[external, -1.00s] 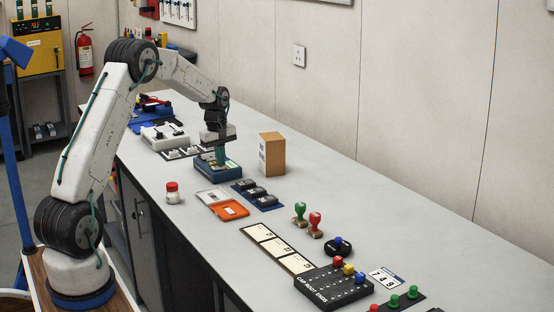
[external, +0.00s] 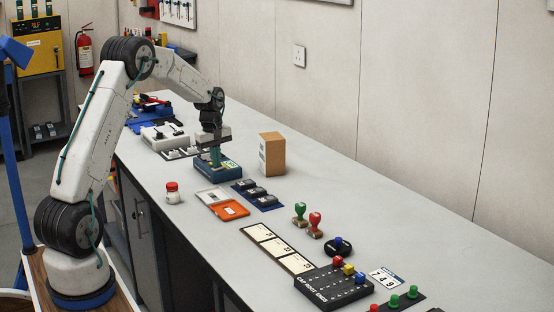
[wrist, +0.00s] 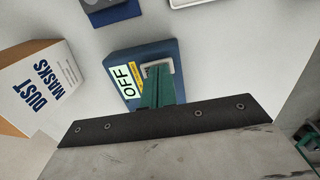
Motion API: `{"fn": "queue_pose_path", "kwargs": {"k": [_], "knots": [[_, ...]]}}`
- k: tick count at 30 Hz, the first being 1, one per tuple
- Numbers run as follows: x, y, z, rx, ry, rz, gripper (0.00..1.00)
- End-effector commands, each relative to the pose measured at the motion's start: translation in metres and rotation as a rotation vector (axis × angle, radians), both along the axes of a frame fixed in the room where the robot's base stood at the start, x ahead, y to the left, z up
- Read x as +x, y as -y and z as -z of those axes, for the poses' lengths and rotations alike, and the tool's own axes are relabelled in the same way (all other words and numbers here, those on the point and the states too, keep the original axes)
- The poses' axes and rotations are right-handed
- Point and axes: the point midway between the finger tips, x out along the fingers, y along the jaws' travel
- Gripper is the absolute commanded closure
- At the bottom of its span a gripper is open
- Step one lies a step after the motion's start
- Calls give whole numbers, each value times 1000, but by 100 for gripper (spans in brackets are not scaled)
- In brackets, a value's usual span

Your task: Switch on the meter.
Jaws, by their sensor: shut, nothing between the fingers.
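The meter is a dark blue box (external: 229,174) on the bench, left of the cardboard box in the external view. In the wrist view the blue box (wrist: 118,57) shows a pale label reading OFF (wrist: 127,84). A light square frame (wrist: 157,67) on its face sits at the tips of my fingers. My gripper (external: 216,163) is shut and points down onto the top of the box. Its green fingers (wrist: 160,80) cover most of that square, so the switch's state is hidden. I cannot tell whether the fingertips touch it.
A cardboard box labelled DUST MASKS (wrist: 45,85) stands close by; it also shows in the external view (external: 272,154). A grey and orange case (external: 229,210) and a blue mat with dark items (external: 257,194) lie nearer. A white switch box (external: 163,137) is behind.

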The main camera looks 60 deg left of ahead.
Motion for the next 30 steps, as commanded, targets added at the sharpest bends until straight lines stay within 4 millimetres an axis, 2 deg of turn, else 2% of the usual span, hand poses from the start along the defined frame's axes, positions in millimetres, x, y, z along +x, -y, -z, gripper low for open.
{"fn": "queue_pose_path", "kwargs": {"k": [5,18,24,30], "knots": [[-1,0,-18,3,4,0,100],[-12,0,-112,2,2,0,100],[-15,0,-134,1,1,0,100],[-15,0,-139,0,-1,0,100]]}}
